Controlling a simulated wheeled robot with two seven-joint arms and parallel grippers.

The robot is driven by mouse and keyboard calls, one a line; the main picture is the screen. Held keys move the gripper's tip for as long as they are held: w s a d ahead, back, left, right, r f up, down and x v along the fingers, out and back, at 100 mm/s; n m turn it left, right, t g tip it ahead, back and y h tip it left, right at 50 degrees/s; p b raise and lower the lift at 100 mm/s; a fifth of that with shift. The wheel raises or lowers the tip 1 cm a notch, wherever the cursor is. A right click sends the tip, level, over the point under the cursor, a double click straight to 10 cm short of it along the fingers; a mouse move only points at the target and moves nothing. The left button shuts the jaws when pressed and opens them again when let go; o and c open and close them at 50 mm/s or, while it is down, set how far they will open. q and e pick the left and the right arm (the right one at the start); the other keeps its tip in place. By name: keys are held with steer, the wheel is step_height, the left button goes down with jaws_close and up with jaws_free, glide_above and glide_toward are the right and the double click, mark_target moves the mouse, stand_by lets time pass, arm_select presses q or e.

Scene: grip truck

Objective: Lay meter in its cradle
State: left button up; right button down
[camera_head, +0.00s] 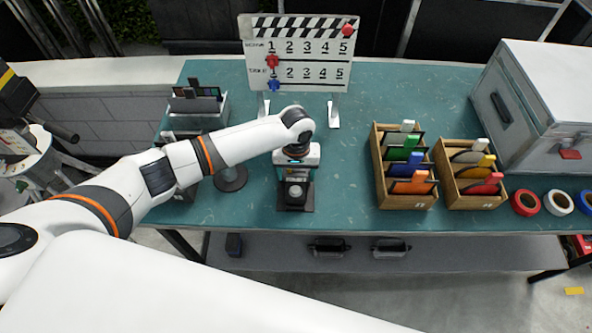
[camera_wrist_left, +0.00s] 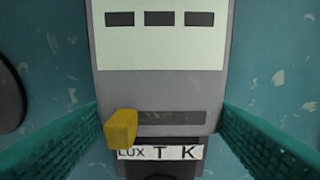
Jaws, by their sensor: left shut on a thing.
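The meter (camera_wrist_left: 160,88) fills the middle of the left wrist view. It is a grey body with a pale screen bearing three dark bars, a dark slot and a white label reading LUX T K at its near end. A yellow knob (camera_wrist_left: 120,128) shows in front of its lower left part. My left gripper (camera_head: 296,172) is shut on the meter, one teal finger at each side. In the head view a dark base with a pale round part (camera_head: 296,193) shows just in front of the gripper. I cannot tell whether this is the cradle or whether the meter touches it. My right gripper is out of view.
A clapper board (camera_head: 298,75) stands behind the gripper. A dark round base (camera_head: 230,178) and a grey stand (camera_head: 195,107) are to the left. Two wooden boxes (camera_head: 405,200) (camera_head: 470,200), tape rolls (camera_head: 526,202) and a grey case (camera_head: 535,105) are to the right. Teal tabletop is clear between gripper and boxes.

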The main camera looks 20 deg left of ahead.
mark_target(296, 173)
arm_select(q)
steer(key=shift+f, duration=0.25)
steer(key=o, duration=1.3)
steer(key=shift+c, duration=0.2)
step_height(296, 173, up, 12)
steer(key=b, duration=0.2)
